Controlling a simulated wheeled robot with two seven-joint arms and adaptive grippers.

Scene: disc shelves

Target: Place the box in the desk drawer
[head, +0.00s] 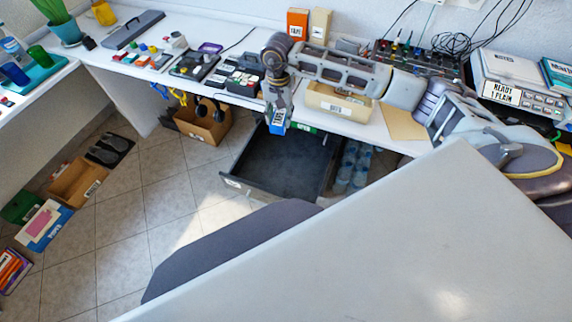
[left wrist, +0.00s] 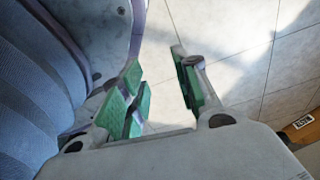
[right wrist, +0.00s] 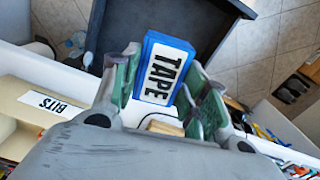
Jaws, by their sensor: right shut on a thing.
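A blue box with a white TAPE label (head: 279,120) hangs upright below my right gripper (head: 277,106). In the right wrist view the blue box (right wrist: 164,72) sits between the green finger pads, and the gripper is shut on it. The desk drawer (head: 284,165) stands pulled out, dark inside and seemingly empty where visible. The box is over the drawer's back part, near the desk edge. The drawer (right wrist: 165,22) also shows beyond the box in the right wrist view. My left gripper (left wrist: 162,92) is open and empty, above the tiled floor.
The white desk (head: 220,50) above the drawer holds trays, a BITS box (head: 338,103) and tools. Clear bottles (head: 354,165) stand right of the drawer. A cardboard box with headphones (head: 203,122) is on the floor to its left. The floor before the drawer is partly clear.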

